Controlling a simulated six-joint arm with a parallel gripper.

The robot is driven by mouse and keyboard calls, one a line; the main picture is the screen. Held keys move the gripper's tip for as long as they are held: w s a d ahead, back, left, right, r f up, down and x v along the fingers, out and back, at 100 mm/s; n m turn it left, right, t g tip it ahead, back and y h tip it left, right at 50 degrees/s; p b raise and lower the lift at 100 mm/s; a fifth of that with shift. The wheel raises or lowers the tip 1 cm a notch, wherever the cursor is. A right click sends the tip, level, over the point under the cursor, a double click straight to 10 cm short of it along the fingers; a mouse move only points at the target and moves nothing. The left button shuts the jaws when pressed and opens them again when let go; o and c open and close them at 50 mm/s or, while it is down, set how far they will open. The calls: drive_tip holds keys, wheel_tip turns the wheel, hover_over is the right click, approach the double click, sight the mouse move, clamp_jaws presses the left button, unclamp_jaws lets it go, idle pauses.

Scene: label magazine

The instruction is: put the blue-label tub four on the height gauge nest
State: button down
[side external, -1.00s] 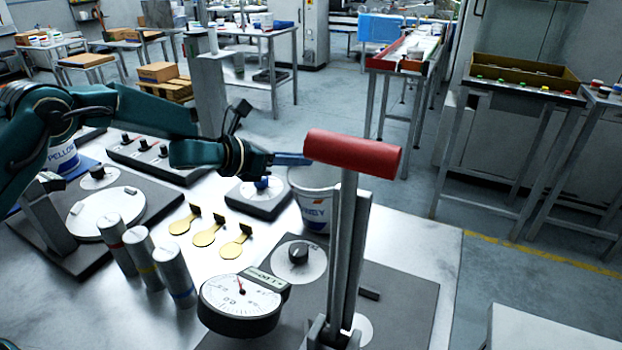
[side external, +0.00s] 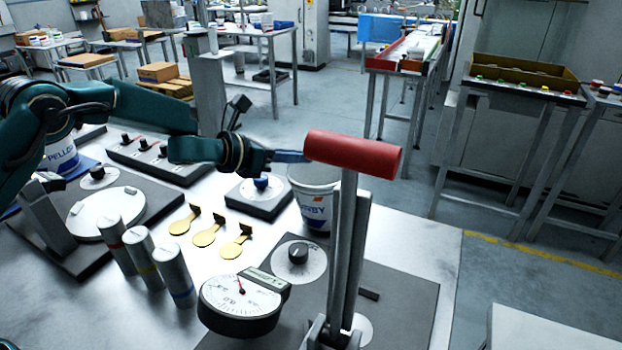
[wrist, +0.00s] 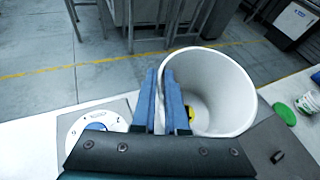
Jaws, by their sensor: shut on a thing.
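My gripper (side external: 296,157) has blue fingers shut on the rim of a white tub (side external: 313,212) with a blue label. In the side view the tub is upright behind the red-handled lever stand, which hides part of it. I cannot tell whether its base is clear of the bench. In the wrist view my gripper (wrist: 165,85) pinches the left wall of the tub (wrist: 225,80), and its open mouth shows a white inside. A dial gauge (side external: 240,303) sits on the dark plate in front. I cannot make out which part is the nest.
The lever stand's red handle (side external: 352,153) rises close beside the tub. A blue-knob unit (side external: 260,195), several brass tags (side external: 207,234) and several grey cylinders (side external: 174,273) occupy the bench to the left. In the wrist view a green disc (wrist: 284,113) lies to the right.

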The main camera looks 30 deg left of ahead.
wheel_tip(320, 180, up, 3)
drive_tip(key=shift+r, duration=0.2)
drive_tip(key=s+a+r, duration=0.4)
drive_tip(key=a+r, duration=0.3)
drive_tip(key=a, duration=0.4)
drive_tip(key=s+d+m+g+h, duration=0.2)
drive_tip(key=s+d+m+g, duration=0.2)
drive_tip(key=d, duration=0.6)
drive_tip(key=s+d+m+g+h, duration=0.2)
drive_tip(key=s+d+m+g, duration=0.25)
drive_tip(key=d, duration=0.55)
drive_tip(key=s+d+m+g+h, duration=0.25)
drive_tip(key=d+m, duration=0.25)
drive_tip(key=d, duration=0.4)
wheel_tip(320, 180, down, 9)
drive_tip(key=s+d, duration=0.1)
drive_tip(key=shift+d+g, duration=0.15)
drive_tip(key=shift+g, duration=0.25)
drive_tip(key=c, duration=0.9)
unclamp_jaws()
drive_tip(key=shift+r, duration=0.1)
drive_tip(key=shift+c, duration=0.2)
